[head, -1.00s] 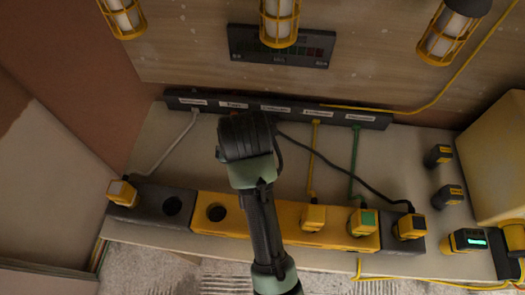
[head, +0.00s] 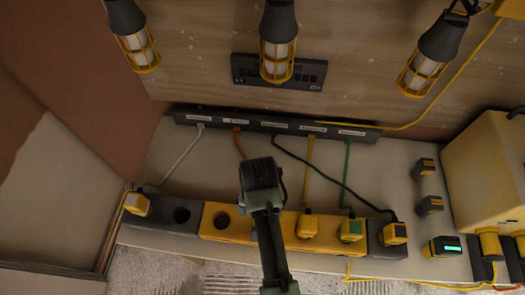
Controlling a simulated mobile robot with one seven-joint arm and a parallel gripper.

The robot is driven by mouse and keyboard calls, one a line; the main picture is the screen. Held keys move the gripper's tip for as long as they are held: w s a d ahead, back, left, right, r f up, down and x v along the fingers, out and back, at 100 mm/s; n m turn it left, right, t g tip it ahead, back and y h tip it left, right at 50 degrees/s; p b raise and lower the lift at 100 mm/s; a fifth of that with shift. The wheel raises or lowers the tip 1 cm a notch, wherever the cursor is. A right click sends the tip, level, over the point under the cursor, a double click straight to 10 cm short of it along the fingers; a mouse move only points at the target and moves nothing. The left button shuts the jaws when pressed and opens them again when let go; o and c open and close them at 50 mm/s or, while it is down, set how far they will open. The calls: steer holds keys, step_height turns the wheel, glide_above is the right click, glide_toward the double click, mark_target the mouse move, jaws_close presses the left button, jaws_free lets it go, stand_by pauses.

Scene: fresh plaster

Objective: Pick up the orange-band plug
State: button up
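An orange cord (head: 238,142) runs from the dark labelled strip (head: 340,133) down behind my arm. The plug at its end is hidden, so I cannot see the orange-band plug itself. My arm reaches up over the yellow socket block (head: 235,235), and its dark end (head: 261,175) lies over the block's back edge. The gripper fingers are hidden behind the arm, so I cannot tell whether they are open or hold anything.
Yellow plugs sit at the block's left end (head: 136,204), right of my arm (head: 307,226), by the green cord (head: 353,229) and by the black cord (head: 394,234). Empty sockets show left of my arm. Caged lamps (head: 278,48) hang above. A yellow case (head: 485,170) stands right.

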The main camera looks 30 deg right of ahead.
steer(key=f, duration=0.2)
steer(key=s+f+p, duration=0.1)
steer(key=f, duration=0.1)
steer(key=shift+s+d+f, duration=0.1)
steer(key=shift+f, duration=0.55)
jaws_close()
